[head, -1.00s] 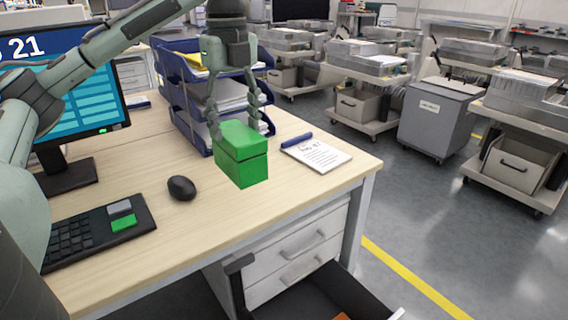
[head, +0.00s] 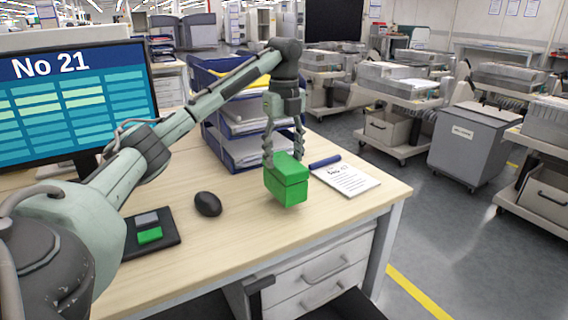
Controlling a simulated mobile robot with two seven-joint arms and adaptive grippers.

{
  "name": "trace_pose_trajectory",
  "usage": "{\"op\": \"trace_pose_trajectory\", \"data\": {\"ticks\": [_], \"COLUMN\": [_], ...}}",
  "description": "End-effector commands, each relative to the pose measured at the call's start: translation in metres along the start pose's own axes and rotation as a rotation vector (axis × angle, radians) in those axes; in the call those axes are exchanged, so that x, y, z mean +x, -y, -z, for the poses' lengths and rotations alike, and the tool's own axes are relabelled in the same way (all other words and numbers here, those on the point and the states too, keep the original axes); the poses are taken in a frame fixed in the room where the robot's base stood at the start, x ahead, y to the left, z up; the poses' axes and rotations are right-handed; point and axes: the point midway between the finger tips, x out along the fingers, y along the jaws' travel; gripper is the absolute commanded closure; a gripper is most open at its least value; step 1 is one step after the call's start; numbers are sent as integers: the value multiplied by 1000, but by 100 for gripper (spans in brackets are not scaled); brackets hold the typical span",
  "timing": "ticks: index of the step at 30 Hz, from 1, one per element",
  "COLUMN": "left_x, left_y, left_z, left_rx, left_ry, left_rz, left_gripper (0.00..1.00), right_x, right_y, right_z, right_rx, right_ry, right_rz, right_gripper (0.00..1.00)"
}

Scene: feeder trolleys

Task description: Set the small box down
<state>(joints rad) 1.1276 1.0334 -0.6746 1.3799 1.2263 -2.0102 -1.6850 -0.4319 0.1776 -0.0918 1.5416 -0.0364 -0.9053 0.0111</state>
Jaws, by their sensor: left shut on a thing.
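The small green box (head: 287,183) is over the right part of the wooden desk (head: 235,250), between the mouse and the notepad. My left gripper (head: 284,158) comes down on it from above, one finger at each side, and is shut on it. The box hangs slightly tilted; its lower edge looks close to the desk top, and I cannot tell whether it touches. My right gripper is not in view.
A black mouse (head: 208,204) lies left of the box. A notepad (head: 345,178) with a blue pen (head: 325,161) lies to its right. Blue letter trays (head: 240,150) stand behind, a monitor (head: 75,105) at left.

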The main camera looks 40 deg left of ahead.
Motion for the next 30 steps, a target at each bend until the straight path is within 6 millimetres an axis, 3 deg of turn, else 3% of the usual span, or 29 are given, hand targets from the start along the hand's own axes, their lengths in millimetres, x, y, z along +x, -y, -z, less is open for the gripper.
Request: {"op": "trace_pose_trajectory", "data": {"ticks": [5, 17, 18, 23, 30], "left_x": [23, 28, 28, 28, 28], "left_y": [0, 0, 0, 0, 0], "left_z": [0, 0, 0, 0, 0], "left_rx": [0, 0, 0, 0, 0], "left_ry": [-1, 0, 0, 0, 0], "left_rz": [-1, 1, 0, 0, 0], "left_gripper": [100, 100, 42, 24, 24], "right_x": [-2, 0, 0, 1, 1], "right_y": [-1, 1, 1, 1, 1], "right_z": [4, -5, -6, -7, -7], "right_rx": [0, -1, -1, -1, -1], "right_ry": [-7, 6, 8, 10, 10], "right_rz": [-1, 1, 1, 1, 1], "right_gripper": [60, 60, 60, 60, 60]}}
